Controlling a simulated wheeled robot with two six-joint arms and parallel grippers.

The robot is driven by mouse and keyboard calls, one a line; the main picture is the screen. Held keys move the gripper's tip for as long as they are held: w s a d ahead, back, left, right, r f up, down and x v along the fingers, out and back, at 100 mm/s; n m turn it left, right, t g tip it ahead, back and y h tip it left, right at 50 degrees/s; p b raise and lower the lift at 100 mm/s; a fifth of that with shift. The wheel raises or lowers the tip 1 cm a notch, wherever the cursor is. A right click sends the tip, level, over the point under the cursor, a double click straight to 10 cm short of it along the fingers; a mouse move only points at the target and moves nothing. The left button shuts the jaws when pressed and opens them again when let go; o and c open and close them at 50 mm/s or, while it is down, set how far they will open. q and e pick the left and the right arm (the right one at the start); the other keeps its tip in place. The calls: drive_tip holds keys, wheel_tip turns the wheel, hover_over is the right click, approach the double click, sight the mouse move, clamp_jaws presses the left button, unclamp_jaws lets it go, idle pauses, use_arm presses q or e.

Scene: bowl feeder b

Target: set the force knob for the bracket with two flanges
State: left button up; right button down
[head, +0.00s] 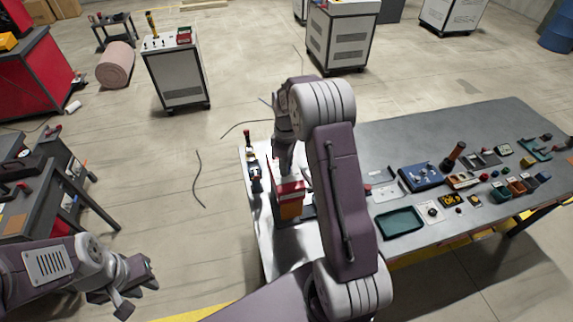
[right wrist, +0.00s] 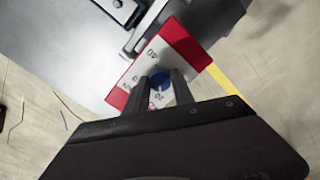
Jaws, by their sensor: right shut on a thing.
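The force knob (right wrist: 160,80) is blue and sits on a white dial plate (right wrist: 140,68) with red ends, seen in the right wrist view. The plate shows a printed 40; other marks are partly covered by the fingers. My right gripper (right wrist: 163,88) is shut on the knob; which mark the knob points to cannot be read. In the head view the red and orange unit (head: 290,205) stands under my right gripper (head: 286,172), partly hidden by my right arm. My left gripper (head: 138,294) is open and empty at the lower left. I cannot make out a bracket with two flanges.
The grey workbench (head: 440,140) on the right carries a green tray (head: 399,222), a blue tray (head: 422,176) and several small bins and parts. A dark bench (head: 42,205) stands at the left. The floor between them is mostly clear, with loose cables.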

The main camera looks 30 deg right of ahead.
drive_tip(key=shift+w+r, duration=0.1)
drive_tip(key=shift+w, duration=0.05)
drive_tip(key=c, duration=1.1)
unclamp_jaws()
drive_tip(key=shift+r, duration=0.2)
wheel_tip(320, 180, up, 9)
drive_tip(key=shift+f+b, duration=0.2)
drive_tip(key=shift+b, duration=0.85)
